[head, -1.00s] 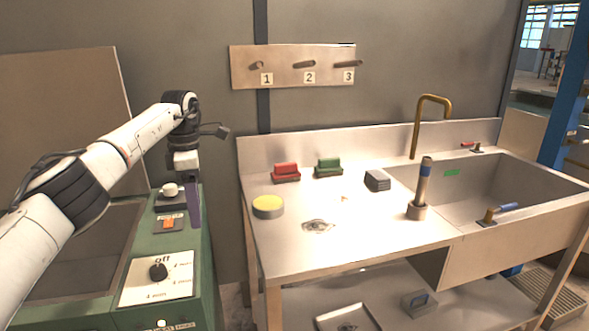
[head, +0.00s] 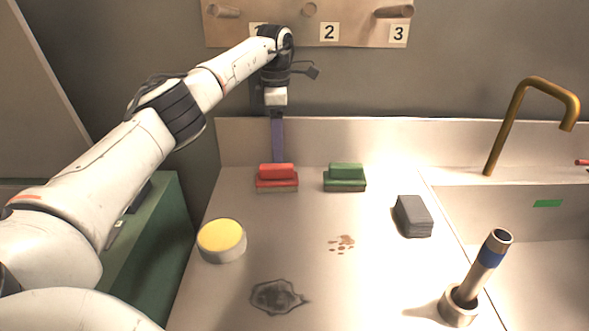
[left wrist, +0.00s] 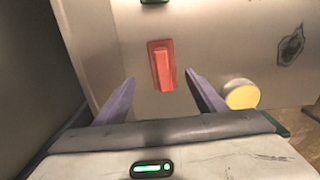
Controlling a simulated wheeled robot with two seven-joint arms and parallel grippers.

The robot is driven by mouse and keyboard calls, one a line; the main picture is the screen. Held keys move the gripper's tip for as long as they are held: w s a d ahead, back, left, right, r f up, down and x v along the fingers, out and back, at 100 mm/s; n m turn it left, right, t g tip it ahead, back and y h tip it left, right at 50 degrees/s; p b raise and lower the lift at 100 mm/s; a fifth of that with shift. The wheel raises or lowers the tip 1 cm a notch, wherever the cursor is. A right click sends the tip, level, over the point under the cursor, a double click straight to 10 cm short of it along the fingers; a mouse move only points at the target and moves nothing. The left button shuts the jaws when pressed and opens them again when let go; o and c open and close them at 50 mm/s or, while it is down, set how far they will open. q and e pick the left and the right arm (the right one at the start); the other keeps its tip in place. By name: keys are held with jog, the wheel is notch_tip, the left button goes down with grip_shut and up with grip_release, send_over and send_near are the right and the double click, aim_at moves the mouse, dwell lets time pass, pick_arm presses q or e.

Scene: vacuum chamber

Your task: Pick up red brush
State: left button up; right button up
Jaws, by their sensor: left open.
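The red brush (head: 276,178) stands on the metal counter (head: 300,230), near its back wall. My left gripper (head: 278,158) points down just above and behind the brush in the head view. In the left wrist view, the red brush (left wrist: 162,66) lies ahead, between the lines of the two purple fingers (left wrist: 160,88). The fingers are spread apart and empty, and neither appears to touch the brush. My right gripper is not in view.
A green brush (head: 345,178) sits right of the red one. A yellow-topped round pad (head: 222,240), a grey block (head: 413,216) and a blue-banded tube in a holder (head: 480,275) stand on the counter. Pegs (head: 393,12) stick out above the back wall.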

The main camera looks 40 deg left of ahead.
aim_at(276, 166)
pick_arm(q)
jog(key=shift+s+f, duration=0.3)
jog(key=shift+f, duration=0.3)
jog(key=shift+s+f, duration=0.25)
jog(key=shift+f, duration=0.7)
notch_tip(276, 166, down, 6)
jog(key=shift+w+r+p, duration=0.1)
jog(key=shift+r+p, duration=0.05)
jog(key=shift+p, duration=0.35)
jog(key=c, duration=1.2)
